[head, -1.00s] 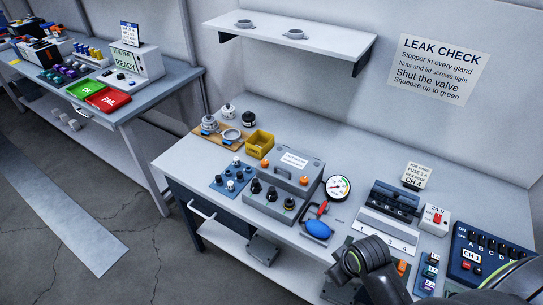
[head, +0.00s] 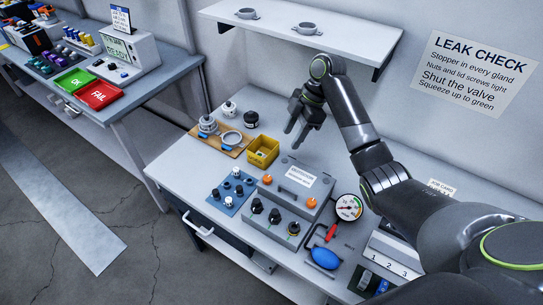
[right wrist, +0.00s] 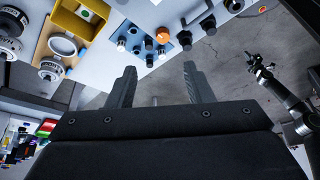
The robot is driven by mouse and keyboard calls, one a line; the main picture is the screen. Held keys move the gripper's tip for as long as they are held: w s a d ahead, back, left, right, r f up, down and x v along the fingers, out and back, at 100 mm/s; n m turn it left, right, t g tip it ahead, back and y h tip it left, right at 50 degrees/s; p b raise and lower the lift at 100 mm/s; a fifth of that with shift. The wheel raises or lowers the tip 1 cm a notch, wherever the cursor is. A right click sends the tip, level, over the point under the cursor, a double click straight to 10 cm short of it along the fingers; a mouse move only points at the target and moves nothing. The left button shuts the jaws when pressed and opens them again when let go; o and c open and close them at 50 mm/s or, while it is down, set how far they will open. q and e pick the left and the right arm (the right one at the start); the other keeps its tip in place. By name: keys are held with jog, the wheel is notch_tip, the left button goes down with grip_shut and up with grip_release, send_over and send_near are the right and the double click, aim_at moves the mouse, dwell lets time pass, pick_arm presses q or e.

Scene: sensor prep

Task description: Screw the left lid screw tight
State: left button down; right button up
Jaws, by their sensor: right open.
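The grey box (head: 273,222) stands on the bench with its lid on and a label on top. The left lid screw (head: 267,179), an orange knob, sits at the lid's left end; an orange knob also shows in the right wrist view (right wrist: 162,35). The right lid screw (head: 311,202) is a second orange knob. My right gripper (head: 295,138) is open and empty, high above the bench behind the box; its spread fingers show in the right wrist view (right wrist: 160,82). My left gripper (right wrist: 262,70) shows small there; its jaws are unclear.
A yellow bin (head: 263,151) and a wooden tray (head: 212,138) with round parts lie behind the box. A blue plate (head: 231,191) with stoppers is at its left. A gauge (head: 348,207) and blue bulb (head: 325,258) are at right. A shelf (head: 300,37) hangs above.

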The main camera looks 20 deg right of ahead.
aim_at(268, 178)
jog(key=p+x, duration=0.1)
jog(key=x, duration=0.3)
jog(key=p+x, duration=0.1)
jog(key=x, duration=0.3)
jog(key=a+p+x, duration=0.1)
jog(key=x, duration=0.3)
jog(key=shift+s+a+f, duration=0.15)
jog(key=shift+s+f, duration=0.05)
jog(key=shift+s, duration=0.1)
jog(key=shift+p+x, duration=0.3)
jog(key=shift+x, duration=0.75)
jog(key=shift+a+f, duration=0.2)
jog(key=shift+f, duration=0.4)
pick_arm(q)
jog(key=s+r, duration=0.2)
jog(key=r, duration=0.1)
jog(key=shift+s+a+r, duration=0.1)
jog(key=shift+s+r, duration=0.05)
jog(key=shift+r, duration=0.15)
jog(key=shift+a, duration=0.1)
jog(key=shift+w, duration=0.35)
pick_arm(e)
jog(key=c, duration=1)
